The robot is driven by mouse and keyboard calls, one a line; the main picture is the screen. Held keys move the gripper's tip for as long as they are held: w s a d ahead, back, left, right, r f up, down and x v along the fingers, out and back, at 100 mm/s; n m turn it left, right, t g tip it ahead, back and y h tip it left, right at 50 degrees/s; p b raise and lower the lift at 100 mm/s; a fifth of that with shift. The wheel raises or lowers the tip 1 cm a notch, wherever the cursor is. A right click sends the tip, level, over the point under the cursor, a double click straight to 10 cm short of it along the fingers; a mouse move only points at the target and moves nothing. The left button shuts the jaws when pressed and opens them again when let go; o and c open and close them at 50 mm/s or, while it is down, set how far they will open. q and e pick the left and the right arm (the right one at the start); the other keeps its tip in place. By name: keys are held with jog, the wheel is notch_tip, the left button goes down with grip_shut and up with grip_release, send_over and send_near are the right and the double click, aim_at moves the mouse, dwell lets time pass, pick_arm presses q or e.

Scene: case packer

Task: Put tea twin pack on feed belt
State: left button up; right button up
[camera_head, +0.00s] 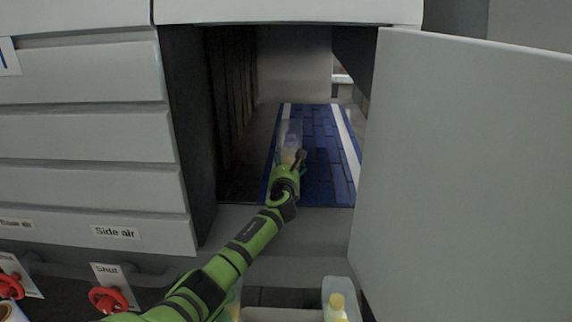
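My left gripper (290,165) reaches through the opening of the machine, over the near left part of the blue feed belt (326,165). A clear, see-through pack (291,133) with a yellowish part at its near end sits at the fingertips, and I take it for the tea twin pack. The fingers appear to be closed around its near end, partly hidden by the hand. The pack points away along the belt, by the left white stripe. I cannot tell whether it touches the belt. My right gripper is not in view.
A grey door (465,170) stands open at the right. A drawer-like grey panel (85,135) borders the opening at the left. Red valve handles (108,299) are at the lower left. The far belt is clear.

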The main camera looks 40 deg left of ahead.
pick_arm(q)
jog(key=shift+f, duration=0.25)
jog(key=o, duration=1.6)
